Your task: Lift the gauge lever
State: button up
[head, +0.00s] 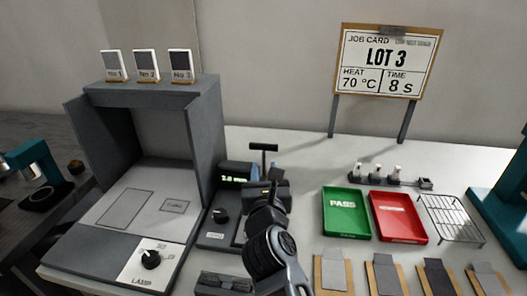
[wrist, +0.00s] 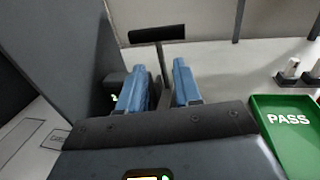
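The gauge (head: 236,175) stands right of the grey booth, with a green readout that seems to show 2.0 mm. Its lever (head: 264,148) is a dark T-shaped bar on an upright post. In the wrist view the lever's crossbar (wrist: 157,34) lies just beyond my fingertips, and its post shows in the gap between them. My gripper (wrist: 158,78) is open, its two blue fingers apart with nothing held. In the head view my gripper (head: 268,188) is in front of the lever and hides the lower post and part of the gauge. I cannot tell whether a finger touches the post.
The grey booth (head: 205,130) with a lamp knob stands close on the left. On the right are a green PASS tray (head: 346,226), a red tray (head: 397,228), a wire rack (head: 452,218) and several sample strips. A job card (head: 388,60) reads LOT 3.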

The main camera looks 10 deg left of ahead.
aim_at(264, 157)
jog(key=w, duration=0.4)
jog(key=w+a, duration=0.1)
jog(key=w, duration=0.1)
jog(key=shift+w+b, duration=0.35)
grip_shut()
dwell(0.3)
